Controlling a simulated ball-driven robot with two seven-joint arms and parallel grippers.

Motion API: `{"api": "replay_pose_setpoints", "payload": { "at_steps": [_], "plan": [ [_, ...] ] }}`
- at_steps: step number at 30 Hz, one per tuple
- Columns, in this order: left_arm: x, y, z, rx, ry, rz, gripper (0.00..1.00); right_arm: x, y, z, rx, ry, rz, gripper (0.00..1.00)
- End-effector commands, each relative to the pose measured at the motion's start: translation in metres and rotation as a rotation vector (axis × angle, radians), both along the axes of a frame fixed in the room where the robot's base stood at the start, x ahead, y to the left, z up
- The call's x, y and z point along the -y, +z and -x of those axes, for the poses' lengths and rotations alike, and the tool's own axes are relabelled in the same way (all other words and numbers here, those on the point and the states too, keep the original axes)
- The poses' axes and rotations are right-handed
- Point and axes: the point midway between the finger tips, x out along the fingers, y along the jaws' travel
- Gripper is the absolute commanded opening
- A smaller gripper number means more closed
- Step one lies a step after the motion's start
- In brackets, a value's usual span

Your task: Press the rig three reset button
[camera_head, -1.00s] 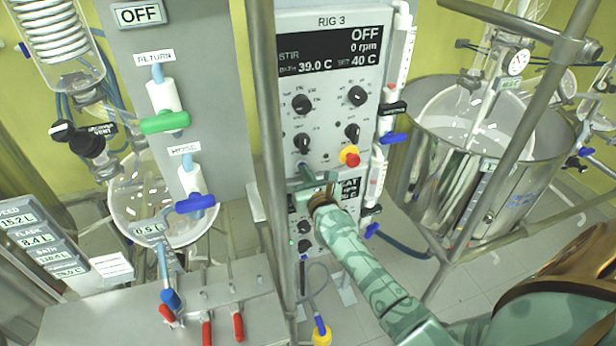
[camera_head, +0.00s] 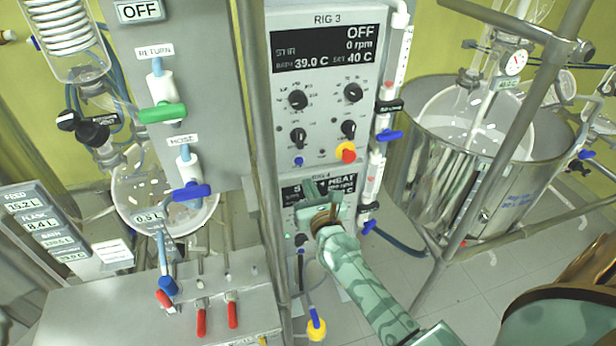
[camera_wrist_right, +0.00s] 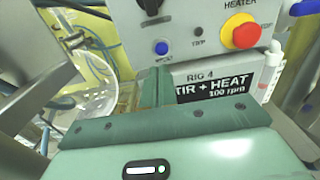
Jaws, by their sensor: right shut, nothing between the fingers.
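The rig three panel (camera_head: 325,120) is a grey box labelled RIG 3, with a dark display reading OFF, 0 rpm, bath 39.0 C and set 40 C. A small blue button (camera_head: 298,161) is at its lower left; it also shows in the right wrist view (camera_wrist_right: 161,47). I cannot read its label. A red button on a yellow base (camera_head: 346,152) is at the lower right. My right gripper (camera_head: 312,188) is shut and empty, below the blue button and apart from it, in front of the RIG 4 display. My left gripper is not in view.
The RIG 4 panel (camera_wrist_right: 220,85) sits directly below, partly hidden by my gripper. A metal post (camera_head: 256,130) stands just left of the panels. A tubed column with blue valve handles (camera_head: 390,134) runs along the right. A large steel vessel (camera_head: 440,165) stands further right.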

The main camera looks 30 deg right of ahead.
Motion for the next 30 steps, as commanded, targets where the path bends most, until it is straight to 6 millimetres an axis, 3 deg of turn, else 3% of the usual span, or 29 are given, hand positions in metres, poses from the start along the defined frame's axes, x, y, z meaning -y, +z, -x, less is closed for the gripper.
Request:
{"api": "replay_pose_setpoints", "payload": {
  "at_steps": [6, 10, 15, 30],
  "plan": [
    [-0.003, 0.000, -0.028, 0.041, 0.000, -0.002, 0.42, -0.008, -0.002, 0.037, -0.003, 0.000, -0.001, 0.00],
    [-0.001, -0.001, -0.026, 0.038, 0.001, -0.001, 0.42, -0.011, -0.002, 0.049, -0.002, -0.001, 0.000, 0.00],
    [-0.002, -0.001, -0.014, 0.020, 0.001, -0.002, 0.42, -0.012, -0.001, 0.053, -0.001, -0.001, 0.000, 0.00],
    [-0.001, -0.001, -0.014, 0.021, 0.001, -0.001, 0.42, -0.012, -0.001, 0.053, -0.002, -0.001, 0.000, 0.00]
  ]
}}
